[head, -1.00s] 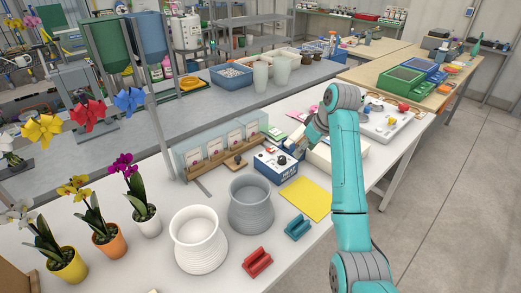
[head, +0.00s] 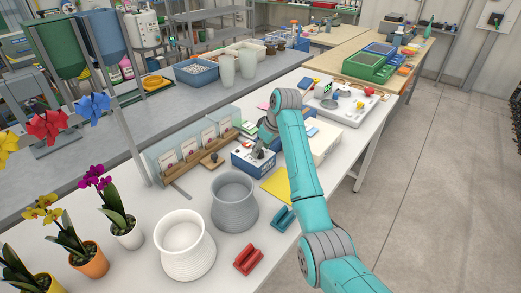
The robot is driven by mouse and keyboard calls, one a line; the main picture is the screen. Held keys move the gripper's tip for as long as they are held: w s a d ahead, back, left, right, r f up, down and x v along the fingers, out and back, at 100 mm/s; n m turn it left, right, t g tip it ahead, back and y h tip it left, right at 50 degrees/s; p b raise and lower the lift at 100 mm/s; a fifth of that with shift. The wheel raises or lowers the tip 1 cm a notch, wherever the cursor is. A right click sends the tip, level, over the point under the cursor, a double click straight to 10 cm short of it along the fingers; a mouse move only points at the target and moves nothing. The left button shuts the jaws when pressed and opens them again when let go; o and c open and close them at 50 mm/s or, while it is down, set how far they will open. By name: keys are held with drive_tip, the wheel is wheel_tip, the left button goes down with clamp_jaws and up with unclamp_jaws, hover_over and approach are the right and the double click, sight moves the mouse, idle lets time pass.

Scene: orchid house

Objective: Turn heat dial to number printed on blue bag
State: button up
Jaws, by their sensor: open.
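The heat control box (head: 247,164) is blue with a white top and stands on the white table. Its front lettering is only partly readable, and the dial on top is largely hidden by my gripper. My gripper (head: 259,151) is open, pointing down at the box top; I cannot tell whether it touches the dial. No number is readable on the blue one.
A grey ribbed pot (head: 234,203) and white pot (head: 184,246) stand in front of the box. A yellow sheet (head: 277,186), teal holder (head: 283,219) and red holder (head: 248,259) lie nearby. A clear-fronted card rack (head: 190,158) stands left of the box. Potted orchids line the left.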

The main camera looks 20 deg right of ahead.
drive_tip(key=shift+w+a+f, duration=0.1)
drive_tip(key=shift+f, duration=0.35)
clamp_jaws()
